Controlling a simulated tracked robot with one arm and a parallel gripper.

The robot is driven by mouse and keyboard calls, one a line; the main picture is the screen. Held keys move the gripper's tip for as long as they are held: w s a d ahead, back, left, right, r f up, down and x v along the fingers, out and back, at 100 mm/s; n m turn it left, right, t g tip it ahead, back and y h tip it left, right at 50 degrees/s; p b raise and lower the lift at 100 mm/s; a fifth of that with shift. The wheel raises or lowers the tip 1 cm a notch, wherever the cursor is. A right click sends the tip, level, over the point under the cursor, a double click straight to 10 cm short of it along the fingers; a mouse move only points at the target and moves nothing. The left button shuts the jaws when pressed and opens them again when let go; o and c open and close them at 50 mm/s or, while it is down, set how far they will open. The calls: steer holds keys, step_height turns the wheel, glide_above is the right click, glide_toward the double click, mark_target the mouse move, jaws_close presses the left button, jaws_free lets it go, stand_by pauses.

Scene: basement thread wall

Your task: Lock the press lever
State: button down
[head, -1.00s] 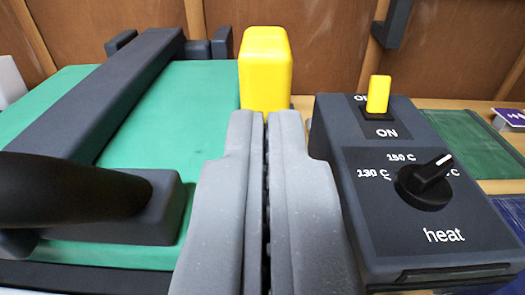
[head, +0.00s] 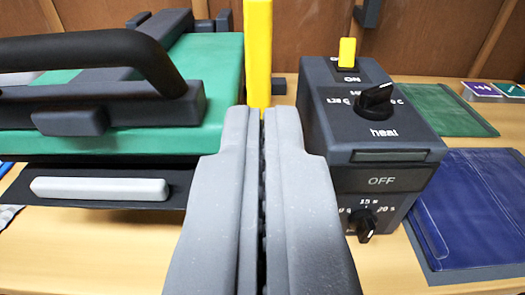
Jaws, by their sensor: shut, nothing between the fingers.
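The press (head: 215,75) is at the left in the head view, with a green upper plate and a dark grey frame. Its black curved handle (head: 120,45) is mounted on the front of that frame. A yellow upright bar (head: 258,50), seemingly the press lever, stands between the press and the control box, straight beyond my gripper. My gripper (head: 264,115) is shut and empty in the middle of the view. Its fingertips overlap the lower end of the yellow bar in the picture; I cannot tell whether they touch it. The bar's lower end is hidden.
The dark control box (head: 385,145) stands right of my gripper, with a yellow switch (head: 347,50), a heat knob (head: 375,98) and a lower timer knob (head: 365,222). A light grey bar (head: 100,188) is at the press's front. Green and blue sheets (head: 475,200) lie at the right.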

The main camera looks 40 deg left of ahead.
steer(key=shift+s+d, duration=0.35)
steer(key=shift+s, duration=0.15)
steer(key=s+d+r+m+t+h, duration=0.1)
steer(key=s+d+r+m+h, duration=0.15)
steer(key=d+r, duration=0.55)
steer(key=s+d+r+m+t+h, duration=0.1)
steer(key=s+d+r+h, duration=0.2)
steer(key=r, duration=1)
steer(key=s+d+r+m+t+h, duration=0.1)
steer(key=d+r+h, duration=0.2)
steer(key=d+r, duration=0.55)
steer(key=s+d+r+m, duration=0.1)
steer(key=s+d+r, duration=0.1)
steer(key=s+r, duration=0.3)
steer(key=s+d+r+g+h, duration=0.1)
steer(key=s+r, duration=0.5)
steer(key=s, duration=0.7)
steer(key=s+d+r+m+b, duration=0.1)
steer(key=s+d+r, duration=0.2)
steer(key=s+r, duration=0.3)
steer(key=s, duration=0.3)
steer(key=shift+s+r+m+g+h, duration=0.15)
steer(key=shift+r+m+g+h, duration=0.1)
steer(key=shift+m+g+h, duration=0.1)
